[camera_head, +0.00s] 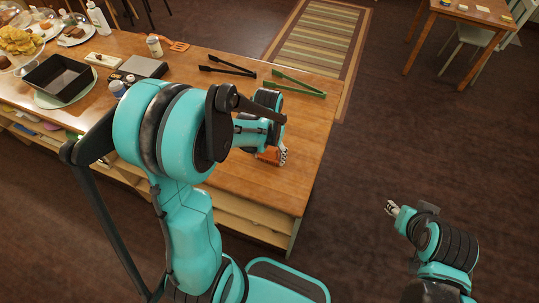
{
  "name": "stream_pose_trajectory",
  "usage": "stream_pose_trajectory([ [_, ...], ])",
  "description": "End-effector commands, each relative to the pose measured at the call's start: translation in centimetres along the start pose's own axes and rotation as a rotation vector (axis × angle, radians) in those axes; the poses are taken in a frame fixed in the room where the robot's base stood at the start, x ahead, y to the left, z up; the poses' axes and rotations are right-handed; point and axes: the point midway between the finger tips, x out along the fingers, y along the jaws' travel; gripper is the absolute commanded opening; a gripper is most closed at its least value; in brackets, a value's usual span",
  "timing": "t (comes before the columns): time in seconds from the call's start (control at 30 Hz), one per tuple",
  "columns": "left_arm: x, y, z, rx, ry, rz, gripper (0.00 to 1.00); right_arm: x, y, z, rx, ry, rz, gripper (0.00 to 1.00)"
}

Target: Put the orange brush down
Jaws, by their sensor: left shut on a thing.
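The orange brush (267,155) shows only in part, at my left gripper over the right end of the wooden counter (245,180). My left gripper (283,155) is shut on it, and my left wrist hides part of it. I cannot tell whether the brush touches the counter top. My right gripper (392,208) is over the dark floor, to the right of the counter and apart from it. Its fingers are too small to tell whether they are open.
Green tongs (298,84) and black tongs (228,66) lie behind my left gripper. An orange slotted spatula (178,45), a jar (154,46), a grey scale (143,66) and a black pan (60,76) stand farther left. The counter's right front corner is bare.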

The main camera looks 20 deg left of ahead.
Motion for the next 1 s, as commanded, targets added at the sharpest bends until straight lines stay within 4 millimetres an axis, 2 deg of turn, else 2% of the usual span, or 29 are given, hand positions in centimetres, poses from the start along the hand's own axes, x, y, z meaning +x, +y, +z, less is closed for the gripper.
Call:
stream_pose_trajectory([
  [0.07, 0.4, 0.0, 0.0, 0.000, 0.000, 0.000, 0.32, 0.3, 0.0, 0.2, 0.000, 0.000, 0.000, 0.40],
  [0.1, 0.3, 0.0, 0.0, 0.000, 0.000, 0.000, 0.69, 0.3, 0.0, 0.2, 0.000, 0.000, 0.000, 0.40],
  [0.17, 0.3, 0.0, 0.0, 0.000, 0.000, 0.000, 0.85, 0.2, 0.0, 0.2, 0.000, 0.000, 0.000, 0.40],
  [0.57, -0.3, 0.0, 0.0, 0.000, 0.000, 0.000, 0.85, -0.2, 0.0, -0.1, 0.000, 0.000, 0.000, 0.40],
  [0.67, -1.6, 0.0, 0.0, 0.000, 0.000, 0.000, 0.85, -0.5, 0.0, -0.4, 0.000, 0.000, 0.000, 0.40],
  [1.0, -9.1, 0.0, 0.0, 0.000, 0.000, 0.000, 0.85, -2.3, 0.0, -1.6, 0.000, 0.000, 0.000, 0.40],
])
